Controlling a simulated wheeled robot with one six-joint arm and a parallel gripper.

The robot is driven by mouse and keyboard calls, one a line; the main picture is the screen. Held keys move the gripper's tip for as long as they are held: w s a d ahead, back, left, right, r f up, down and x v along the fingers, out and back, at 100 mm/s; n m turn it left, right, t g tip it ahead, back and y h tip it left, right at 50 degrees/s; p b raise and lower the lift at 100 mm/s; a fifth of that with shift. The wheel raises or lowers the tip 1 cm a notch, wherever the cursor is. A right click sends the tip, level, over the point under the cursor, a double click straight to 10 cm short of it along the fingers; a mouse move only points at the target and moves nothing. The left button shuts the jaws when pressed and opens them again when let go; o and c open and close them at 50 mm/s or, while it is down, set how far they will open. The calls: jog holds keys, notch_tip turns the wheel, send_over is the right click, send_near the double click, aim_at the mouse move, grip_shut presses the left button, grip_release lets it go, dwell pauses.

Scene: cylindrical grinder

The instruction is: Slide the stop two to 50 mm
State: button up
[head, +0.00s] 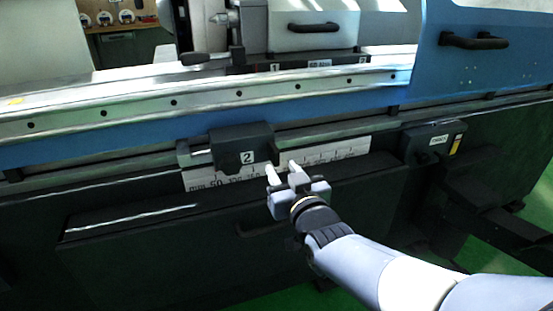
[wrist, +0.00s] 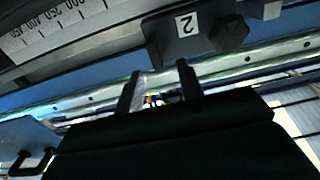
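Stop two is a dark block (head: 240,146) marked with a white "2", on the rail at the machine's front in the head view. It stands above the left part of the white mm scale (head: 330,153), whose 50 mark shows just below the block's left part. My gripper (head: 282,168) is in front of the stop's lower right corner, fingers apart with nothing between them. In the wrist view the stop (wrist: 198,32) and its dark knob (wrist: 232,33) are just above my open fingertips (wrist: 160,70). I cannot tell whether they touch it. The exact reading is unclear.
A dark box with a label (head: 433,142) sits at the right end of the scale. A blue door with a black handle (head: 474,41) is at the upper right. A dark ledge (head: 150,214) juts out below the scale. The rail left of the stop looks clear.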

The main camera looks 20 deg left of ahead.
aim_at(279, 158)
jog(key=v, duration=0.3)
jog(key=shift+s+d, duration=0.15)
jog(key=shift+s, duration=0.1)
jog(key=b+x, duration=0.1)
jog(key=x, duration=0.9)
jog(key=shift+w+f, duration=0.1)
jog(key=shift+w, duration=0.3)
jog(key=shift+w+d, duration=0.3)
jog(key=shift+s, duration=0.1)
